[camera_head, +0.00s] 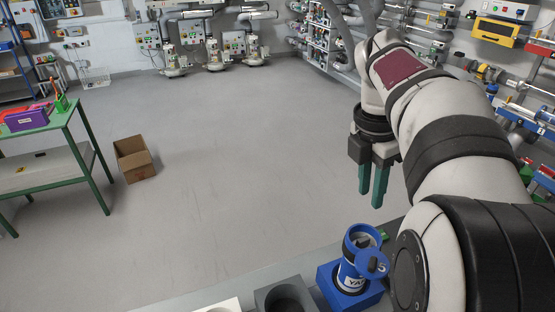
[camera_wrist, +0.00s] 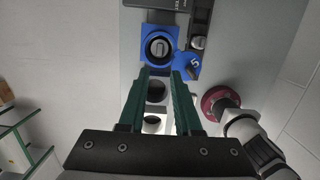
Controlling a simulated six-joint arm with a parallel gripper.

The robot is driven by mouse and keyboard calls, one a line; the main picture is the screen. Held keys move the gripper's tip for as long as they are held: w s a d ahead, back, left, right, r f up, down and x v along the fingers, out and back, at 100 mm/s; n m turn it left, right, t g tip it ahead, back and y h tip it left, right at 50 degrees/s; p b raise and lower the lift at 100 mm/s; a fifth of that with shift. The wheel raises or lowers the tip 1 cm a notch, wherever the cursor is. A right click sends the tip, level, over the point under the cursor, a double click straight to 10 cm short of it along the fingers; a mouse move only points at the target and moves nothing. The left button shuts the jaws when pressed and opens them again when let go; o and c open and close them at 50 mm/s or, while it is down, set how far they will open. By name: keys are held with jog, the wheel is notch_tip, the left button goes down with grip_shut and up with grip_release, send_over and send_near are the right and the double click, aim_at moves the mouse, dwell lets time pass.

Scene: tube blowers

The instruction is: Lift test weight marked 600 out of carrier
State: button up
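My gripper (camera_head: 370,196) has two green fingers pointing down, apart and empty, above and beyond the bench in the head view. In the wrist view its fingertips (camera_wrist: 161,73) frame the bench fixtures. A blue holder (camera_head: 350,295) carries an upright blue-and-white cylinder with partly readable lettering and a blue disc marked 5 (camera_head: 373,264) at its side. In the wrist view the blue round opening (camera_wrist: 160,48) has something grey inside, and the disc (camera_wrist: 189,65) is beside it. No marking 600 is readable, so I cannot tell which thing is the weight.
A grey block (camera_head: 282,296) with a round hole and a white block (camera_head: 222,306) stand left of the blue holder on the bench. Dark items (camera_wrist: 160,4) lie beyond it. A green table (camera_head: 55,160) and a cardboard box (camera_head: 134,158) stand away on open floor.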

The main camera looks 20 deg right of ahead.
aim_at(363, 239)
jog(key=f, duration=0.4)
jog(key=d+f, duration=0.1)
jog(key=f, duration=0.8)
jog(key=shift+d+f, duration=0.35)
grip_shut()
dwell(0.5)
